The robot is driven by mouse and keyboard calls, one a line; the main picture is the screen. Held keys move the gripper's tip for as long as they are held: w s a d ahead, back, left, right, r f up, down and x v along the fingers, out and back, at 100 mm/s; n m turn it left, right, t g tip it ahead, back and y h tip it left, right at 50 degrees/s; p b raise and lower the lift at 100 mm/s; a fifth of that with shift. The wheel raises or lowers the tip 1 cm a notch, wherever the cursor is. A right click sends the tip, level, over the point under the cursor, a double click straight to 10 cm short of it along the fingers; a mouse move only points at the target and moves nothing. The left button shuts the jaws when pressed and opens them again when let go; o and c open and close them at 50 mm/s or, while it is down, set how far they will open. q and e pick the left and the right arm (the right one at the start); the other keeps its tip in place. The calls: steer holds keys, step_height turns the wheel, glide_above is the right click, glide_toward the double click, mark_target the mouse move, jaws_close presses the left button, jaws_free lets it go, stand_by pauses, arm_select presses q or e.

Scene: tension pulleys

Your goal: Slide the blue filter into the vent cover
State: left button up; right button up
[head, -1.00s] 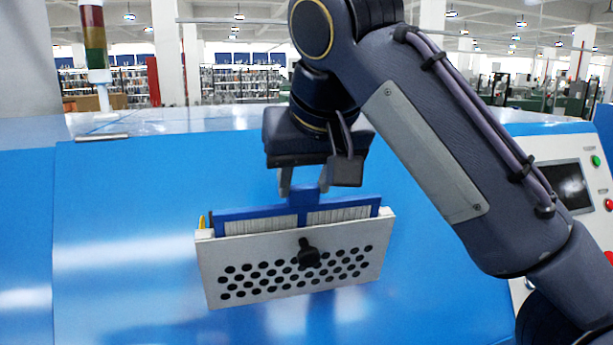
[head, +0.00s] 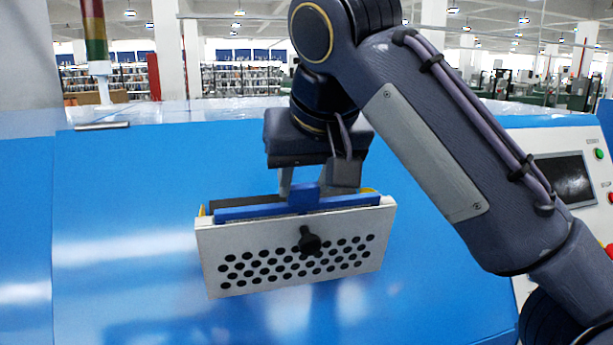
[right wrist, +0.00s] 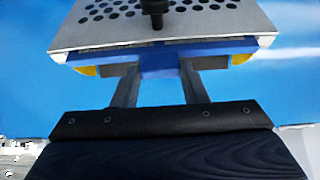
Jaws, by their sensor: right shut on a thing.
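The vent cover (head: 240,262) is a light grey perforated plate with a black knob, on the sloped blue panel in the head view. It also shows at the top of the right wrist view (right wrist: 205,28). The blue filter (head: 255,211) sits mostly inside it. Its blue top edge and tab stand a little above the cover's upper rim, and its lower part is hidden. My right gripper (head: 305,188) is directly above, shut on the filter's tab. In the right wrist view its two fingers (right wrist: 158,82) reach the blue tab. My left gripper is not in view.
The blue machine panel (head: 130,220) is clear around the cover. A control panel with a screen (head: 565,182) and buttons is at the right. A signal tower (head: 95,40) stands at the back left. Yellow parts (right wrist: 85,70) show at the cover's ends.

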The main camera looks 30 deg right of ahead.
steer(key=shift+f, duration=0.2)
steer(key=o, duration=1.1)
steer(key=shift+r, duration=0.1)
steer(key=p+v, duration=0.4)
steer(key=v, duration=0.3)
steer(key=shift+s+a+r, duration=0.1)
steer(key=shift+s+r, duration=0.1)
steer(key=shift+r, duration=0.15)
steer(key=shift+f, duration=0.1)
